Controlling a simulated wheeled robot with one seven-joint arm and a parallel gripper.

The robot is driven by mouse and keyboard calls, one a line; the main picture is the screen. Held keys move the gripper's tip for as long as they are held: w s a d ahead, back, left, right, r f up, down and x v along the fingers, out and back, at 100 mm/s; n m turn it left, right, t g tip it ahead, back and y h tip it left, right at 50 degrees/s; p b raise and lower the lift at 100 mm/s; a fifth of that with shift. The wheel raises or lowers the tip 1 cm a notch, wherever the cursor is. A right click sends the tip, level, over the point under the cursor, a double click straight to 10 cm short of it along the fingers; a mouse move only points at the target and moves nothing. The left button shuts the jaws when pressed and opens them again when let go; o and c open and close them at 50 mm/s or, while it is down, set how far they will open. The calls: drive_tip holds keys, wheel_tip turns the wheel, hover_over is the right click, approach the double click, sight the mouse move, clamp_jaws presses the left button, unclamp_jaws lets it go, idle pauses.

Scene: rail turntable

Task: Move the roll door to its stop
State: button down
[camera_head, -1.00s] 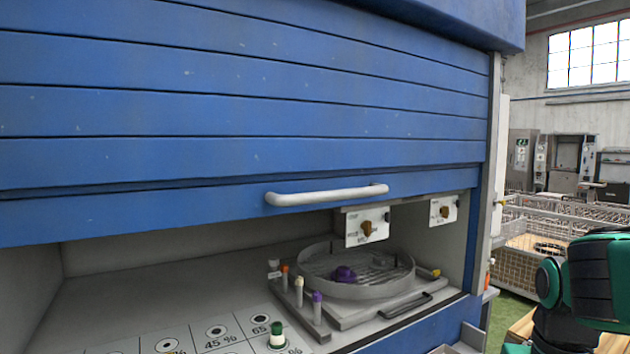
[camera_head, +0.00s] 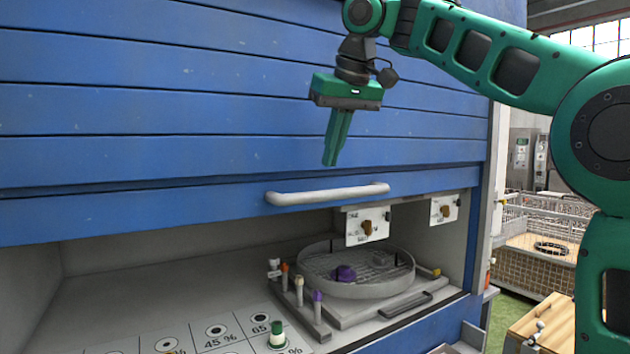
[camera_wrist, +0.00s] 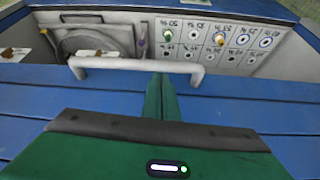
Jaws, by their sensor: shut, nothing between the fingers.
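The blue slatted roll door (camera_head: 180,110) hangs partly lowered, with an open gap below its bottom slat. Its pale bar handle (camera_head: 328,194) runs across the bottom slat. In the wrist view the handle (camera_wrist: 137,65) lies just beyond my fingertips, with the door slats (camera_wrist: 230,105) around it. My green gripper (camera_head: 331,160) points down above the handle, in front of the door, with its fingers together and empty. The fingers also show in the wrist view (camera_wrist: 161,80). They look apart from the handle.
Under the door a round tray (camera_head: 360,292) holds a purple piece (camera_head: 344,273). Several capped tubes (camera_head: 299,290) stand beside it. A marked panel (camera_head: 215,338) with a green-capped vial (camera_head: 277,334) lies front left. Two white knob plates (camera_head: 367,226) hang below the door at right.

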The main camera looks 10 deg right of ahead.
wheel_tip(320, 180, up, 7)
drive_tip(key=n+t, duration=0.1)
approach(318, 176)
drive_tip(key=shift+y, duration=0.4)
drive_tip(key=shift+s+a+f, duration=0.3)
drive_tip(key=shift+a+f, duration=0.25)
drive_tip(key=shift+f, duration=0.05)
drive_tip(key=shift+s+a+f, duration=0.3)
drive_tip(key=shift+a+f, duration=0.25)
drive_tip(key=shift+s+a+f, duration=0.35)
drive_tip(key=shift+a+f, duration=0.2)
drive_tip(key=shift+f, duration=0.05)
drive_tip(key=shift+s+d+f, duration=0.1)
drive_tip(key=shift+s+f, duration=0.05)
drive_tip(key=shift+f, duration=0.85)
drive_tip(key=shift+s+d+f, duration=0.1)
drive_tip(key=shift+s+f, duration=0.1)
drive_tip(key=shift+f, duration=0.75)
